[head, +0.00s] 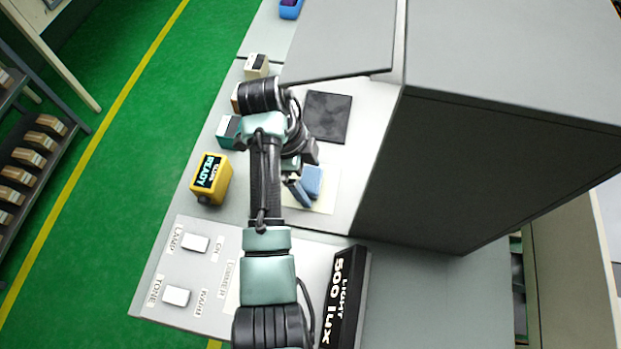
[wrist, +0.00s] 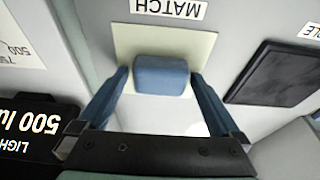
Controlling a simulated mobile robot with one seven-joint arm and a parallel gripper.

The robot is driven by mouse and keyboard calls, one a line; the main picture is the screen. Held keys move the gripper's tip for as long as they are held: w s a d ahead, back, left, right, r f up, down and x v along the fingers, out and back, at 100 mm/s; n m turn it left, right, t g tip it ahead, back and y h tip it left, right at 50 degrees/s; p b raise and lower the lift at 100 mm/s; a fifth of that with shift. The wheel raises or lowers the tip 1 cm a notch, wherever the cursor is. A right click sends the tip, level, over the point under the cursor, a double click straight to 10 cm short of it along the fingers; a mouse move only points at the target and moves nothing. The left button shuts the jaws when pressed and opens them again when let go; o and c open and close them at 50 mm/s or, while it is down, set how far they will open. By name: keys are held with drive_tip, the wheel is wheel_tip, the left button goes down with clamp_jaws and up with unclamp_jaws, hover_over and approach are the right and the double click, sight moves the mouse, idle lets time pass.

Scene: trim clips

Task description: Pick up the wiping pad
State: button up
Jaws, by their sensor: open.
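The wiping pad (wrist: 161,76), a blue rounded block, lies on a cream sheet (wrist: 130,38) on the light work surface. In the head view the pad (head: 313,179) shows just right of my gripper (head: 299,190). In the wrist view my gripper (wrist: 160,84) is open and empty, with one blue finger on each side of the pad and a gap at both sides. The tips look level with or short of the pad; I cannot tell the depth. My arm hides part of the surface left of the pad in the head view.
A dark square plate (head: 327,117) lies behind the pad. A large grey cabinet (head: 470,150) stands to the right. A yellow READY box (head: 211,178) is at left. A black "500 lux" display (head: 347,300) and a switch panel (head: 190,270) are in front.

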drive_tip(key=c, duration=1.2)
drive_tip(key=shift+o, duration=0.2)
drive_tip(key=shift+r, duration=0.2)
